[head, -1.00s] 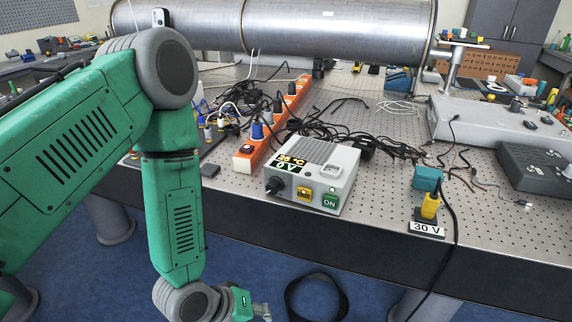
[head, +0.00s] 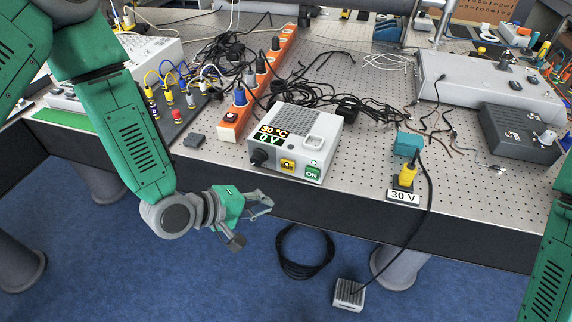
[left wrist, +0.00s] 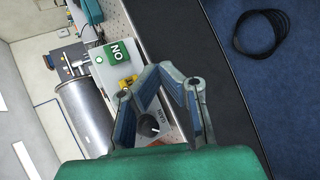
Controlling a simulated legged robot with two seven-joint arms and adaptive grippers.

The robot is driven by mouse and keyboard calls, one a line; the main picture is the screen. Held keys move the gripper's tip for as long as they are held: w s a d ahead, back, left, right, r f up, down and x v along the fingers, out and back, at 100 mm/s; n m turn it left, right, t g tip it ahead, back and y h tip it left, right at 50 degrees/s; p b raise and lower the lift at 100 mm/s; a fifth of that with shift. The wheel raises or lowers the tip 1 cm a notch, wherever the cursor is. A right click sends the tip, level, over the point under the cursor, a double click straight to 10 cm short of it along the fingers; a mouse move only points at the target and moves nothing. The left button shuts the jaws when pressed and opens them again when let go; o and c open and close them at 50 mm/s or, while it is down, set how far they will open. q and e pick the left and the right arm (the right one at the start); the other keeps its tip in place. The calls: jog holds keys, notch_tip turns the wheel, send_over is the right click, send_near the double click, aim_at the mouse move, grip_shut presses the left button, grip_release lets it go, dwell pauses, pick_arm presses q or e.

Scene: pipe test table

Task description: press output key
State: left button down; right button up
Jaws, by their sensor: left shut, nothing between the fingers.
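A light grey control box (head: 294,143) stands near the front edge of the table. Below the display are a black knob (head: 259,157), a yellow key (head: 287,165) and a green ON key (head: 313,173). No label saying output is legible. My left gripper (head: 262,203) is shut and empty, in front of and below the box, beyond the table edge. In the left wrist view its fingers (left wrist: 160,72) appear near the yellow key (left wrist: 128,82), with the ON key (left wrist: 116,51) beyond; contact cannot be seen. My right gripper is out of view.
An orange power strip (head: 232,118) with plugs and black cables lies behind the box. A yellow plug (head: 407,176) with a 30 V label stands to its right. A cable coil (head: 305,252) and a small vented box (head: 349,294) are on the blue floor.

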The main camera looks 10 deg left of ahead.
pick_arm(q)
jog(key=b, duration=0.1)
send_near(292, 172)
jog(key=w+d+f, duration=0.1)
jog(key=d+f, duration=0.3)
jog(key=shift+w+a, duration=0.1)
jog(key=shift+w, duration=0.85)
jog(key=shift+w, duration=0.15)
dwell(0.4)
jog(key=shift+w, duration=0.25)
jog(key=shift+w+r, duration=0.1)
jog(key=shift+w, duration=0.3)
dwell(0.8)
jog(key=shift+s, duration=0.85)
